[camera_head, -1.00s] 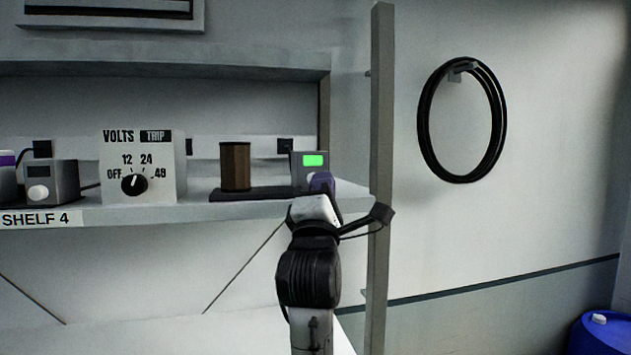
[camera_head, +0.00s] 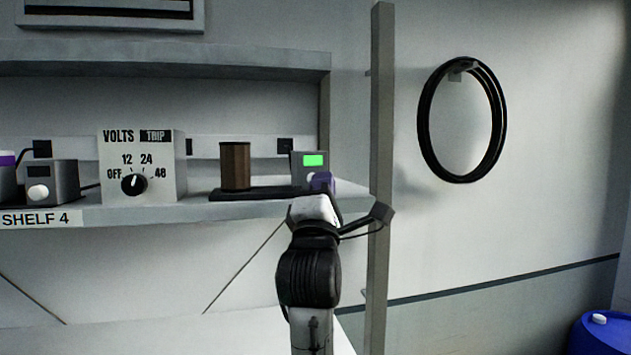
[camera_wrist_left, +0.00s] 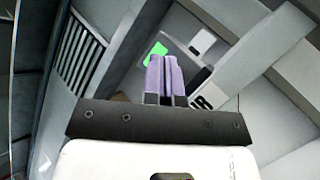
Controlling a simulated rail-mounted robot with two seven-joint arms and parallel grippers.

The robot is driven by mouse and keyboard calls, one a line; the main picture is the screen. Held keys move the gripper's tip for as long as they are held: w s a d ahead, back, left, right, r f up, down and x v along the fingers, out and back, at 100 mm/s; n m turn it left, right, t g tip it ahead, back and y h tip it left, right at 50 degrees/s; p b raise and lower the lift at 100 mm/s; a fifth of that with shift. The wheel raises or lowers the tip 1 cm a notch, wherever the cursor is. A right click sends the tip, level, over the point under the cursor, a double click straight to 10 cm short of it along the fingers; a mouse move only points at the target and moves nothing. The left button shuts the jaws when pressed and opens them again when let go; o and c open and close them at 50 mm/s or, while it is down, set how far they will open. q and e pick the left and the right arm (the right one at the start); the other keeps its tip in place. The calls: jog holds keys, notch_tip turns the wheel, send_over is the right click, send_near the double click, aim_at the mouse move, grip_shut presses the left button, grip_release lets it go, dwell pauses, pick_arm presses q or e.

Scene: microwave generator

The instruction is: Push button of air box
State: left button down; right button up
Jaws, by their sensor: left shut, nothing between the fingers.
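A small grey box with a lit green screen, which looks like the air box (camera_head: 297,170), stands at the right end of the shelf in the head view. Its green screen (camera_wrist_left: 153,51) also shows in the left wrist view, just behind my fingers. My left gripper (camera_head: 321,182) is shut and empty, with its purple fingertips in front of the box's lower right part. The fingers (camera_wrist_left: 165,76) are pressed together in the wrist view. They and my wrist hide part of the box face, so I cannot tell whether they touch a button. My right gripper is out of view.
The shelf (camera_head: 120,215) also holds a VOLTS dial box (camera_head: 165,184), a brown cylinder (camera_head: 235,165) on a dark base, and a grey box with a white knob (camera_head: 65,182). A grey upright post (camera_head: 382,120) stands right of my gripper. A black coil (camera_head: 424,125) hangs on the wall.

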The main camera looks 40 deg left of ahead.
pick_arm(q)
jog(key=shift+w+a, duration=0.1)
jog(key=shift+a, duration=0.05)
dwell(0.6)
jog(key=shift+w+a, duration=0.15)
jog(key=shift+a, duration=0.1)
jog(key=shift+w+a, duration=0.3)
jog(key=shift+a, duration=0.1)
dwell(0.9)
jog(key=shift+s+d, duration=0.1)
jog(key=shift+d, duration=0.05)
jog(key=shift+s+d, duration=0.45)
jog(key=shift+d, duration=0.2)
jog(key=shift+s+d+b, duration=0.15)
jog(key=shift+s+d, duration=0.4)
jog(key=shift+d, duration=0.3)
jog(key=shift+s+d+b, duration=0.2)
jog(key=shift+s+d, duration=0.35)
jog(key=shift+d, duration=0.25)
jog(key=shift+s+d+b, duration=0.15)
jog(key=shift+s+d, duration=0.4)
jog(key=shift+d, duration=0.3)
